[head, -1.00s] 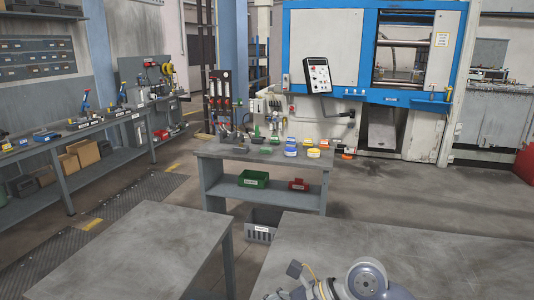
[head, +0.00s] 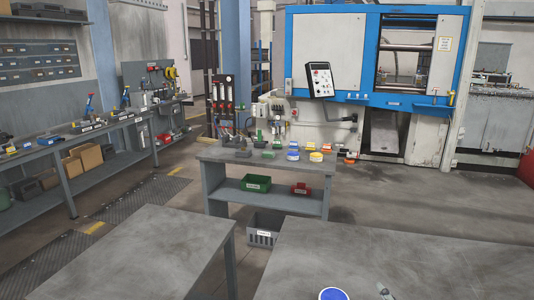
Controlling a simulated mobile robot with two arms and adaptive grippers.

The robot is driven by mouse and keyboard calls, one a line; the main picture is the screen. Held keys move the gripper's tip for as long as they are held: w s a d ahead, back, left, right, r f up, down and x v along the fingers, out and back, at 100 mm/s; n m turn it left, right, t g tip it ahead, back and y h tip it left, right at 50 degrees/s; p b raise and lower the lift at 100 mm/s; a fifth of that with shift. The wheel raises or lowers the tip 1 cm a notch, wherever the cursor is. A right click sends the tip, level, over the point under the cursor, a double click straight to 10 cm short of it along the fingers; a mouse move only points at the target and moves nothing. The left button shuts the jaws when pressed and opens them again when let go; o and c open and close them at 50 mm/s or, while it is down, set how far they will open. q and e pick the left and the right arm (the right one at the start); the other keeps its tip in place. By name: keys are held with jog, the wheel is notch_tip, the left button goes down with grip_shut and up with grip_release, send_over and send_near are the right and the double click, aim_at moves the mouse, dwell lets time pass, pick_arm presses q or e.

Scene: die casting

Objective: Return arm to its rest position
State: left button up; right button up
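Only a small grey tip (head: 385,291) of what looks like my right arm or gripper shows at the bottom edge of the head view, over the near right table (head: 410,262). Its fingers cannot be made out, so I cannot tell whether it is open or shut. A round blue-topped thing with a white rim (head: 333,294) shows to the left of this tip, cut off by the bottom edge. A clear gap separates the two in the picture. My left gripper is not in view.
A near left table (head: 150,250) is bare. Beyond stands a workbench (head: 215,153) with several blue- and yellow-topped pots, and a green bin (head: 256,184) and a red bin (head: 301,189) on its shelf. A grey crate (head: 264,232) sits on the floor. The blue-and-white machine (head: 330,50) is behind.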

jog(key=s+d+f+m+g, duration=0.2)
jog(key=s+f+m+g, duration=0.35)
jog(key=s+f, duration=0.7)
jog(key=s+a+f+g+y, duration=0.1)
jog(key=s+f+g, duration=0.6)
jog(key=s, duration=0.5)
notch_tip(320, 180, down, 24)
jog(key=g, duration=0.1)
jog(key=s+d+f+g, duration=0.1)
jog(key=s+d+f, duration=0.2)
jog(key=s+f, duration=1.4)
jog(key=shift+s+f+g, duration=0.35)
jog(key=shift+s+f, duration=0.05)
jog(key=shift+s, duration=0.1)
